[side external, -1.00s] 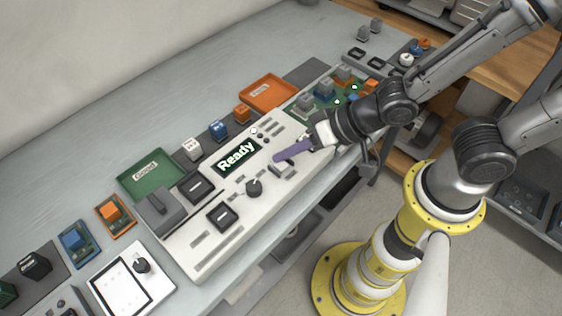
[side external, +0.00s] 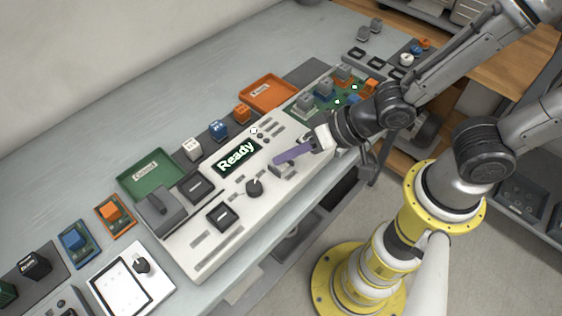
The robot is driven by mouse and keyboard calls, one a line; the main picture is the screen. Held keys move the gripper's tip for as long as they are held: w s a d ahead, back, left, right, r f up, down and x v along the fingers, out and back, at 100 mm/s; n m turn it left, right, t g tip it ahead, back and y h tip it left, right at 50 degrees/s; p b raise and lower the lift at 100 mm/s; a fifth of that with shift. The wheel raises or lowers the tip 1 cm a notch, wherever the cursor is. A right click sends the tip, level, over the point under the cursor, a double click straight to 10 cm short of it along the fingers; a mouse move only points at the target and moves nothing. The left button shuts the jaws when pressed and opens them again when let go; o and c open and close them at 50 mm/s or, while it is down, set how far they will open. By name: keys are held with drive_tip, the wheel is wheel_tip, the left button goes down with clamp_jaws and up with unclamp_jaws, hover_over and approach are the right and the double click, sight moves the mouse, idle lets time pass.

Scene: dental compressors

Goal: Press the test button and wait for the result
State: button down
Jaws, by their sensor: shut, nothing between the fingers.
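The white test panel (side external: 215,250) lies along the bench, with a dark display reading "Ready" (side external: 236,157) in green-white letters. My gripper (side external: 276,160), with purple fingers, is shut and empty just above the panel, right of the display. A small grey block (side external: 284,171) is on the panel just below the fingers; contact cannot be told. Which control is the test button cannot be read at this size.
A green tray (side external: 133,188) and an orange tray (side external: 288,92) stand behind the panel. Several small coloured parts lie along the back. A green board (side external: 327,101) with blocks sits near my wrist. A white tablet-like device (side external: 160,290) is at lower left.

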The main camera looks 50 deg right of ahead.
sight(287, 166)
drive_tip(key=shift+f, duration=0.5)
idle(0.6)
drive_tip(key=shift+r, duration=0.9)
drive_tip(key=shift+r, duration=2.5)
